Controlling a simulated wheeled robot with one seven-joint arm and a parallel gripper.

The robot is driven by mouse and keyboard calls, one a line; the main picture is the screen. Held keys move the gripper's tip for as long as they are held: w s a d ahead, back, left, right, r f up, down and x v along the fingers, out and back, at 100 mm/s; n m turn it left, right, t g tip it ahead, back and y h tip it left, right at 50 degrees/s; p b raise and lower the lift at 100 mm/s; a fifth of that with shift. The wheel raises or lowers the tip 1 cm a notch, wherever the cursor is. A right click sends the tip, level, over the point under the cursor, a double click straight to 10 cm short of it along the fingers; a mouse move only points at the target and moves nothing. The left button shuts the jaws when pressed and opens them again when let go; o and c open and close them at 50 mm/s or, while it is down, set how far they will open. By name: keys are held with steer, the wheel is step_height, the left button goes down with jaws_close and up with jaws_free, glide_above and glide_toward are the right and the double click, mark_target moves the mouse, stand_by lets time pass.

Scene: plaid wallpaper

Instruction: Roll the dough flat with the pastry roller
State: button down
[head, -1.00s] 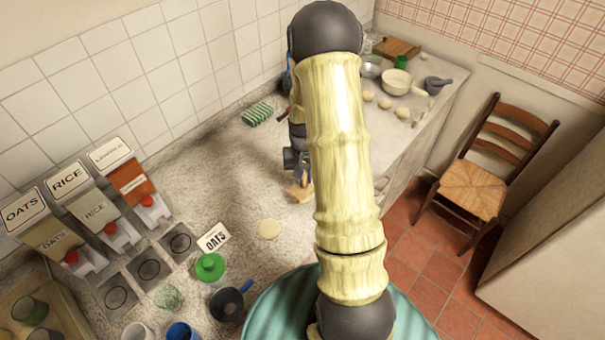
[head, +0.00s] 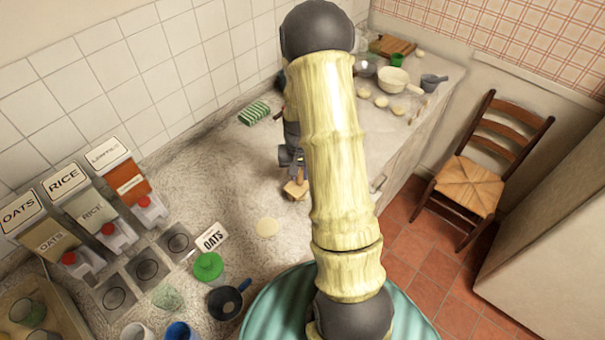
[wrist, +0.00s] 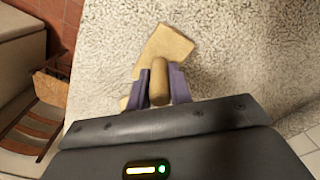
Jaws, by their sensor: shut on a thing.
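My gripper (wrist: 160,88) is shut on the handle of the wooden pastry roller (wrist: 165,48), whose handle points toward the wrist camera between the purple fingers. In the head view the roller (head: 296,188) shows as a small tan piece below my gripper (head: 292,165), low over or on the speckled counter; I cannot tell if it touches. A pale, flat, round piece that looks like dough (head: 266,228) lies on the counter, nearer the camera and apart from the roller. It is not visible in the wrist view. My arm hides part of the counter.
Dispensers (head: 88,212) stand at left. A striped green item (head: 254,113) lies by the wall. Pale lumps (head: 381,102) and a bowl (head: 393,79) are farther back.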

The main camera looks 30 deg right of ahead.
steer(key=shift+f, duration=0.1)
steer(key=shift+w+a, duration=0.35)
steer(key=shift+w, duration=0.5)
steer(key=shift+s+d, duration=0.4)
steer(key=shift+s, duration=0.55)
steer(key=shift+s+d+f, duration=0.1)
steer(key=shift+s+d, duration=0.05)
steer(key=shift+s, duration=0.35)
steer(key=shift+s+d+f, duration=0.1)
steer(key=shift+s+d, duration=0.05)
steer(key=shift+s, duration=0.35)
steer(key=shift+w+a, duration=0.1)
